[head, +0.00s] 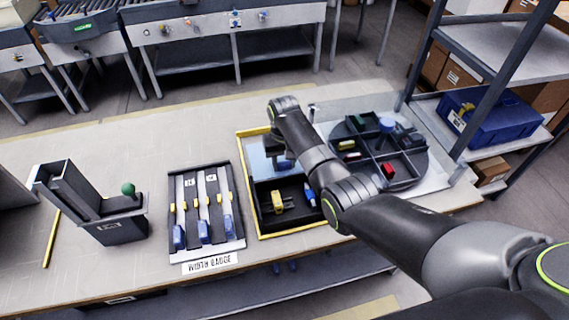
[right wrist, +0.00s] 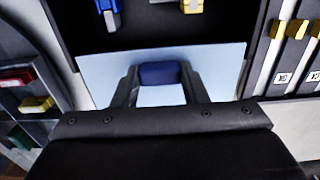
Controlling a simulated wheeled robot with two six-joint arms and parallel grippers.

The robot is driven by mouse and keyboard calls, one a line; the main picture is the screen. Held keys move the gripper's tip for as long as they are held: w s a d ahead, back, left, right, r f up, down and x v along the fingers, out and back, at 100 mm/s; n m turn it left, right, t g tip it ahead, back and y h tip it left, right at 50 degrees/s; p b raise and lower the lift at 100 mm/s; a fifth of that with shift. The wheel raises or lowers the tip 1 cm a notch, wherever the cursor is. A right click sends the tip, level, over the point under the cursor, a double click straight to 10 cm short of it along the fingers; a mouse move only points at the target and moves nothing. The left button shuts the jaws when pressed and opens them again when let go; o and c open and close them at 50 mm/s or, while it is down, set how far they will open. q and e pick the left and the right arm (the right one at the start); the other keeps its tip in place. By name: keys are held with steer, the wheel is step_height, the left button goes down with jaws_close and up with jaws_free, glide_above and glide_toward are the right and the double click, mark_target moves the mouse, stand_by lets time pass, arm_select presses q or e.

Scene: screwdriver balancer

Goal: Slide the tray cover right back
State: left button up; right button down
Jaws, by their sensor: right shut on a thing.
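A black tray with a yellow rim (head: 243,185) lies in the middle of the bench. Its pale blue cover (head: 260,162) lies over the far part of the tray; it also shows in the right wrist view (right wrist: 222,68). The near part is open, with a yellow piece (head: 278,202) and a blue piece (head: 310,195) inside. My right gripper (right wrist: 160,80) is shut on the cover's dark blue knob (right wrist: 159,73), one finger on each side. In the head view my right arm hides part of the cover and the tray's right side. My left gripper is not in view.
Left of the tray is a gauge rack (head: 207,212) with blue and yellow parts. Further left stands a dark fixture with a green ball (head: 128,189). Right of the tray is a round divided turntable (head: 405,168) with small parts. Shelving with a blue bin (head: 490,122) stands far right.

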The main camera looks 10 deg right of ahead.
steer(key=c, duration=0.8)
jaws_free()
steer(key=shift+f, duration=0.1)
steer(key=shift+c, duration=0.2)
steer(key=shift+w+r, duration=0.1)
steer(key=shift+r, duration=0.5)
arm_select(q)
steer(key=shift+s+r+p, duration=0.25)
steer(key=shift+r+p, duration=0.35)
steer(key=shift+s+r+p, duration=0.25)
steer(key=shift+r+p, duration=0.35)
steer(key=shift+p, duration=0.05)
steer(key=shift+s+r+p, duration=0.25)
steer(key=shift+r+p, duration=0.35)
arm_select(e)
step_height(320, 180, up, 16)
steer(key=shift+r, duration=0.15)
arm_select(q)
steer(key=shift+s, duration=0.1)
